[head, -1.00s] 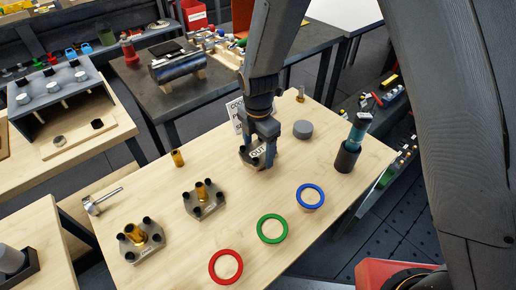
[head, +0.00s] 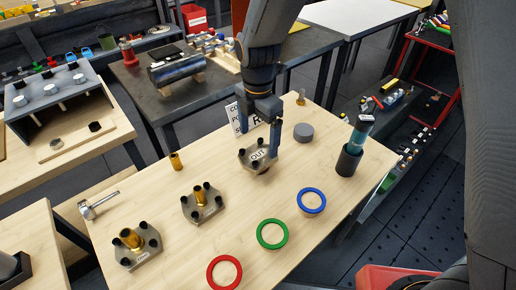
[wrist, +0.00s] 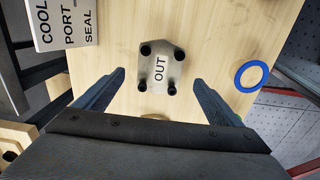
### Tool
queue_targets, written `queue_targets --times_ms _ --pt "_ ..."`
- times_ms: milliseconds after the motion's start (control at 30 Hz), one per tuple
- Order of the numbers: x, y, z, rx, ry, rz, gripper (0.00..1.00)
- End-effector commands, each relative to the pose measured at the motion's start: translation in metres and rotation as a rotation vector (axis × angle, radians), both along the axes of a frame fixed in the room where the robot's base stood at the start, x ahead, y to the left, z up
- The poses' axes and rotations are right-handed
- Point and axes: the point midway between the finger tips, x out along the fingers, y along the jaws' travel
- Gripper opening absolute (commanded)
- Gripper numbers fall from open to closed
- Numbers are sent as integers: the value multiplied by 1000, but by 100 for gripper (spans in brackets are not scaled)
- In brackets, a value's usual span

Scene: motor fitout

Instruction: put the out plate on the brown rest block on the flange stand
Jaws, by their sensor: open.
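The out plate (head: 258,156) is a grey metal plate with a white OUT label and black studs at its corners. It sits low over the light wood top, and a bit of brown shows under its near edge, likely the rest block (head: 263,172), mostly hidden by the plate. In the wrist view the plate (wrist: 162,62) is in the middle, label facing up. My gripper (head: 259,146) is open above the plate; in the wrist view its fingers (wrist: 159,77) stand to either side, apart from it. I cannot tell the flange stand from the wooden top.
Two similar plates with brass tubes (head: 203,199) (head: 134,245) lie at left. Red (head: 224,272), green (head: 272,233) and blue (head: 312,201) rings lie in front. A grey disc (head: 303,132), a dark cylinder (head: 349,158) and a COOL PORT SEAL sign (wrist: 62,22) stand nearby.

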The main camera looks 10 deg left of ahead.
Motion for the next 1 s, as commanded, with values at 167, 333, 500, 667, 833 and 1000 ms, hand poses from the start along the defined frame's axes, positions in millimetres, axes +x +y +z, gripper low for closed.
queue_targets --times_ms 167,333,500,667,833,1000 --pt "1 1 29 2 -3 0 89" --pt "0 0 43 2 -1 0 89" --pt "0 0 47 0 1 0 89" --pt "0 0 47 -1 1 0 89" --pt "0 0 47 0 0 0 89" --pt "0 -1 47 0 0 -2 89"
